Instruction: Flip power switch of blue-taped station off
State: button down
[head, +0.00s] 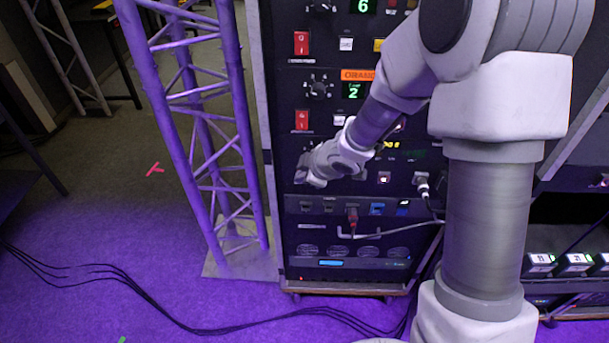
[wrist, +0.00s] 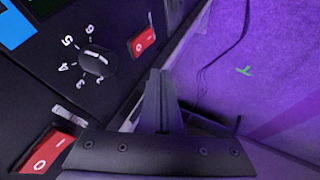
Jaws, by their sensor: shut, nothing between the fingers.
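In the wrist view a blue tape patch (wrist: 14,28) is cut by the upper left edge, beside a dark display. A numbered black knob (wrist: 97,62) is near it. One red rocker switch (wrist: 144,41) is beyond my fingertips; another red rocker switch (wrist: 46,150), marked O and I, is at the lower left. I cannot tell for certain which belongs to the blue-taped station. My gripper (wrist: 158,76) is shut and empty, close to the panel. In the head view my gripper (head: 302,172) is at the rack's left side, below two red switches, and hides part of the panel there.
The black rack (head: 280,230) stands on a wheeled base. An orange label (head: 358,74) marks an upper station. A purple-lit truss tower (head: 200,130) stands just left of the rack. Black cables (head: 130,285) run across the floor. Open floor lies left of the truss.

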jog(key=w+r+p+v, duration=0.1)
jog(key=w+p+v, duration=0.1)
jog(key=p+v, duration=0.4)
jog(key=shift+p+v, duration=0.3)
jog(key=shift+v, duration=1.7)
